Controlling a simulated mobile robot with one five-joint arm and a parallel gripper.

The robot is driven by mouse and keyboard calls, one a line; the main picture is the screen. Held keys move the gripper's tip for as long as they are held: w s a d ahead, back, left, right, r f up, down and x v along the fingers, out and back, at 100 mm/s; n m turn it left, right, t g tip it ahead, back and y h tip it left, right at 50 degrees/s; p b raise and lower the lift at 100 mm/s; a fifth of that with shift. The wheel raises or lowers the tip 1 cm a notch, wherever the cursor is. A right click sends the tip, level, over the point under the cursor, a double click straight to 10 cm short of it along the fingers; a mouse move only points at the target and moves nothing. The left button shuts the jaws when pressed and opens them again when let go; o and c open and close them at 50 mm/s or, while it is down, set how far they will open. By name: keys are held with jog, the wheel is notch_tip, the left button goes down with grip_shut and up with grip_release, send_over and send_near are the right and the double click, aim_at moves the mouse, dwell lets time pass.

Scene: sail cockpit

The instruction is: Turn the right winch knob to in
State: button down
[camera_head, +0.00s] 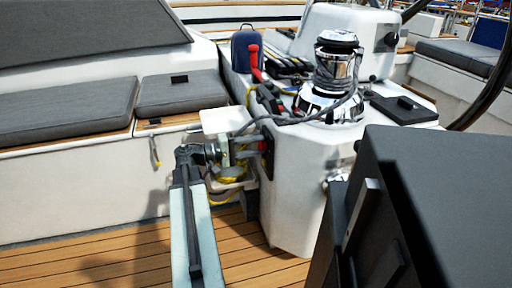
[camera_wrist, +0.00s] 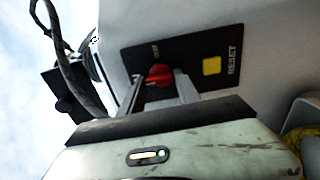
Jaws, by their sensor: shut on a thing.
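In the wrist view a red knob (camera_wrist: 160,74) sits on a black panel mounted on the white winch pedestal. My gripper (camera_wrist: 160,86) has its two fingers on either side of the red knob and is shut on it. The label above the knob is too small to read surely, so its setting cannot be told. In the head view my gripper (camera_head: 250,150) reaches the left side of the winch pedestal (camera_head: 298,185), and the knob is mostly hidden there. The chrome winch (camera_head: 333,80) stands on top with grey rope around it.
A yellow button (camera_wrist: 211,66) marked RESET is on the same panel, right of the knob. Grey rope (camera_head: 290,120) hangs over the pedestal edge near my gripper. Grey seat cushions (camera_head: 65,112) line the left. The wooden deck (camera_head: 130,262) in front is clear.

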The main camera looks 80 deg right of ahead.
jog(key=c, duration=0.9)
grip_release()
jog(key=shift+s, duration=0.1)
jog(key=v, duration=0.8)
